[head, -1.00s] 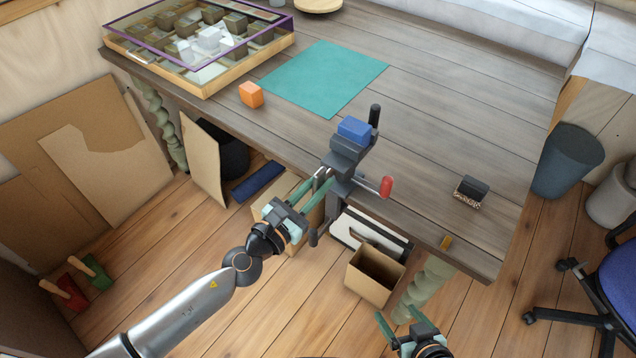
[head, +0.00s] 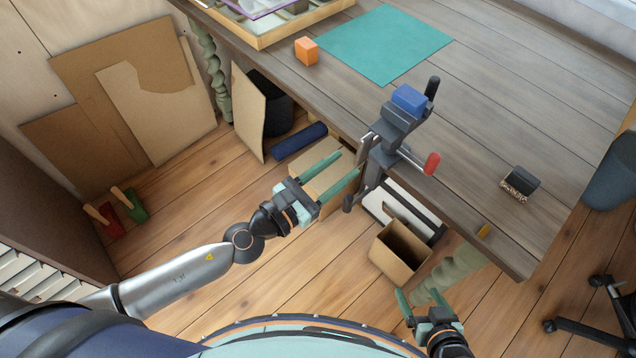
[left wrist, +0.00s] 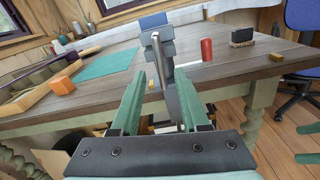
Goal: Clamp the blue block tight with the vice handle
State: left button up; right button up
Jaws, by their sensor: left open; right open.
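The grey vice (head: 383,157) is fixed to the table's front edge. The blue block (head: 409,99) sits at its top, beside a dark upright post (head: 432,88); I cannot tell how tightly it is held. A metal handle bar (head: 367,143) is on the vice's near side, and it also shows in the left wrist view (left wrist: 160,54). My right gripper (head: 420,294) is open and empty, low at the front.
An orange cube (head: 306,50), a teal mat (head: 385,43) and a dark-topped brush (head: 520,181) are on the table. A cardboard box (head: 399,252) stands on the floor under the vice. A wooden display case (head: 262,38) fills the back left.

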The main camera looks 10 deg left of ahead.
pick_arm(q)
jog(key=b+v, duration=0.1)
jog(key=v, duration=0.4)
jog(key=shift+s+a+b, duration=0.25)
jog(key=shift+s+b, duration=0.05)
jog(key=shift+s, duration=0.05)
pick_arm(e)
jog(key=shift+w+a+f, duration=0.35)
jog(key=shift+a+f, duration=0.15)
jog(key=shift+f, duration=0.05)
pick_arm(q)
jog(key=a+f+n+y+p, duration=0.2)
jog(key=a+f+n+y, duration=0.1)
jog(key=n, duration=0.9)
jog(key=a+f+n+y+p, duration=0.2)
jog(key=a+f+n+y, duration=0.15)
jog(key=n, duration=0.75)
jog(key=s+a+f+n+g+y+p, duration=0.2)
jog(key=s+f+n+g, duration=0.3)
jog(key=n, duration=1.5)
jog(key=s+f, duration=0.4)
jog(key=s, duration=0.1)
jog(key=shift+a+p, duration=0.2)
jog(key=shift+p, duration=0.15)
pick_arm(e)
jog(key=r, duration=0.4)
jog(key=d+r, duration=0.1)
jog(key=shift+s+r, duration=0.35)
jog(key=shift+r, duration=0.05)
